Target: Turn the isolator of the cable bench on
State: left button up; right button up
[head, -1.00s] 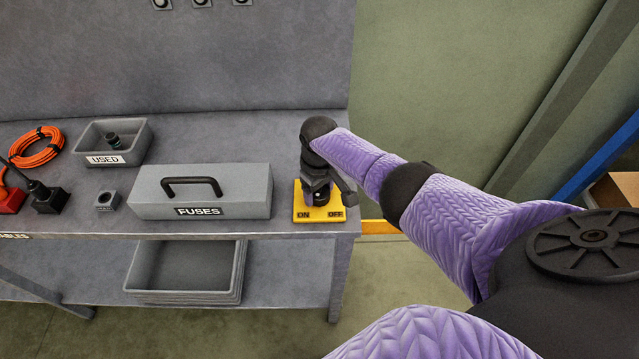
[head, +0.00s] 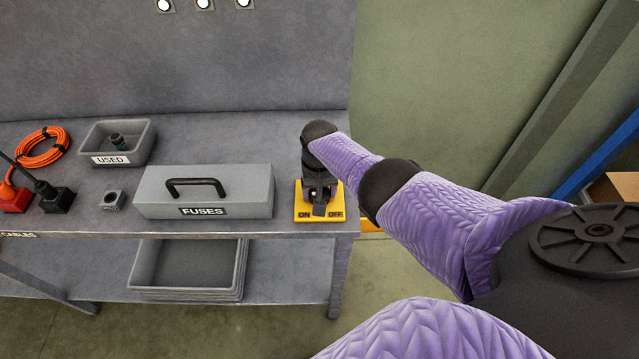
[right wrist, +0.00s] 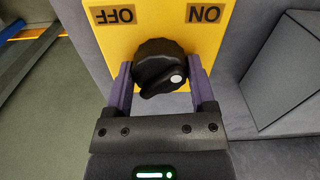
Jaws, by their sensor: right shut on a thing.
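The isolator is a yellow plate (head: 301,211) at the bench's right front corner, marked ON at left and OFF at right in the head view. Its black knob (right wrist: 158,62) shows in the right wrist view, where the labels are upside down. A white dot on the knob sits at its lower right, on the ON label's side. My right gripper (right wrist: 160,84) is shut on the knob, one finger on each side. In the head view the right gripper (head: 319,190) points down over the plate and hides much of the knob. My left gripper is out of view.
A grey FUSES box (head: 240,186) stands close left of the isolator. A USED tray (head: 137,150), a small grey block (head: 112,201), plugs (head: 55,198) and an orange cable coil (head: 42,147) lie further left. Three white lamps (head: 204,4) show on the back panel.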

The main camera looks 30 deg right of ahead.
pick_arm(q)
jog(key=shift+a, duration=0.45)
pick_arm(e)
jog(key=shift+w, duration=0.1)
jog(key=o, duration=1.2)
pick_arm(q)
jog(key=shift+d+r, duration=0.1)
pick_arm(e)
jog(key=shift+r, duration=0.1)
notch_tip(320, 180, up, 9)
jog(key=p, duration=0.6)
jog(key=shift+p, duration=0.3)
jog(key=shift+r, duration=0.45)
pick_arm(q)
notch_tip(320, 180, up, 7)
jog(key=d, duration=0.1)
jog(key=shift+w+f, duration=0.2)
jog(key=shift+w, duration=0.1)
pick_arm(e)
jog(key=shift+f, duration=0.1)
